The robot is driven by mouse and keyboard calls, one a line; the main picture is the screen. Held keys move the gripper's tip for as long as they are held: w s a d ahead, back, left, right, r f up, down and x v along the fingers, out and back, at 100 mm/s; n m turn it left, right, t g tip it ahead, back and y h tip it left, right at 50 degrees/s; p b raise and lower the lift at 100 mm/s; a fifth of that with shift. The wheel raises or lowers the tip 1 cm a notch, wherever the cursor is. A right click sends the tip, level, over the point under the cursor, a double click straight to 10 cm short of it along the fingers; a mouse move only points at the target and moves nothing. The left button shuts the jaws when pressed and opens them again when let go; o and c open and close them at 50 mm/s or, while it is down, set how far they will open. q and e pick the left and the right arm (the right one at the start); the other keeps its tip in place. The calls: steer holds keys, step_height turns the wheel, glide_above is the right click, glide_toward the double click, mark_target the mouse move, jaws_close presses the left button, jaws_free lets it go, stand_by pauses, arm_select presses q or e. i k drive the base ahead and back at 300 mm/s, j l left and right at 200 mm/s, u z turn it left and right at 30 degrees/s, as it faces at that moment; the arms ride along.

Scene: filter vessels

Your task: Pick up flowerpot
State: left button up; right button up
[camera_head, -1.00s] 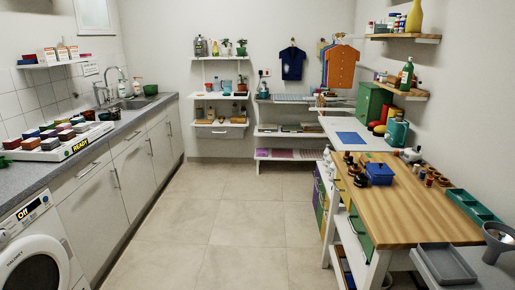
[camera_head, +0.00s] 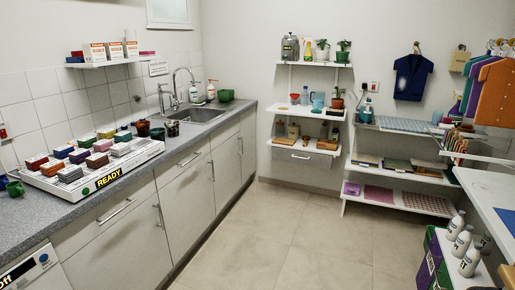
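A terracotta flowerpot (camera_head: 337,103) with a small plant stands at the right end of the middle wall shelf (camera_head: 290,106) at the back. Two more small potted plants stand on the top shelf above it, a left plant (camera_head: 322,50) and a right plant (camera_head: 343,51). A green bowl or pot (camera_head: 225,95) stands on the counter right of the sink. Neither of my grippers shows in the view.
A grey counter (camera_head: 128,186) with a sink (camera_head: 193,114) and a white tray of coloured blocks runs along the left. White bottles (camera_head: 463,240) stand at the lower right. The tiled floor (camera_head: 300,240) between is clear.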

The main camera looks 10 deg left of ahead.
mark_target(172, 127)
steer(key=i+l, duration=0.1)
steer(key=i, duration=0.95)
steer(key=i+l+z, duration=0.1)
steer(key=i, duration=0.9)
